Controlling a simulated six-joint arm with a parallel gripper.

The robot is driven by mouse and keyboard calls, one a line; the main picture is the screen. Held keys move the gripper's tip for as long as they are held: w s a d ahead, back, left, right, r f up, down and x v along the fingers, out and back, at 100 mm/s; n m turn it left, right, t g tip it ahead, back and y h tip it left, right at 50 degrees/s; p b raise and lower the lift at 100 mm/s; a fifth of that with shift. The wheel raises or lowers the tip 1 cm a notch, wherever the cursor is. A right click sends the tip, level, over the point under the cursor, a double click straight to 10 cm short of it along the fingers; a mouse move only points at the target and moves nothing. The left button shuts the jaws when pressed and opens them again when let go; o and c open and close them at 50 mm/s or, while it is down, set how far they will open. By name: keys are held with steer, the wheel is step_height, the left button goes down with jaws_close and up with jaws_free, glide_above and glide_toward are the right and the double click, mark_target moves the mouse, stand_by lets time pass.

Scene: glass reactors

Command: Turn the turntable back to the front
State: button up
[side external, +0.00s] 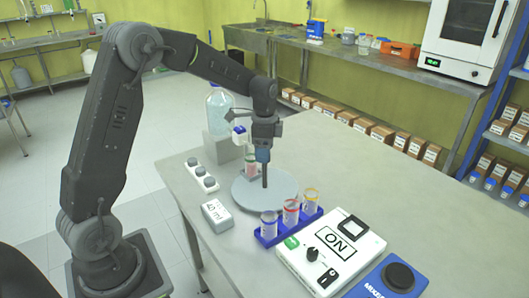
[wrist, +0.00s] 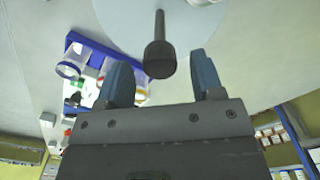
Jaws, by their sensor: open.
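The turntable (side external: 284,190) is a round grey disc on the grey table; part of it also shows in the wrist view (wrist: 115,22). A dark upright peg (side external: 265,175) stands on it, with a thicker rounded top in the wrist view (wrist: 160,58). My gripper (side external: 263,155) is above the disc, pointing down at the peg. In the wrist view my gripper (wrist: 161,75) is open, its blue fingers on either side of the peg's top with gaps visible. A small clear vessel (side external: 251,166) stands on the disc behind the peg, partly hidden.
A blue rack (side external: 291,229) with coloured-rim beakers stands close in front of the disc. A white "ON" device (side external: 330,252) and a blue mixer (side external: 392,279) are to the right. A labelled block (side external: 217,215) and button strip (side external: 202,175) are left. A large bottle (side external: 219,108) stands behind.

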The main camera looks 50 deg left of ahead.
steer(key=shift+f, duration=0.6)
jaws_close()
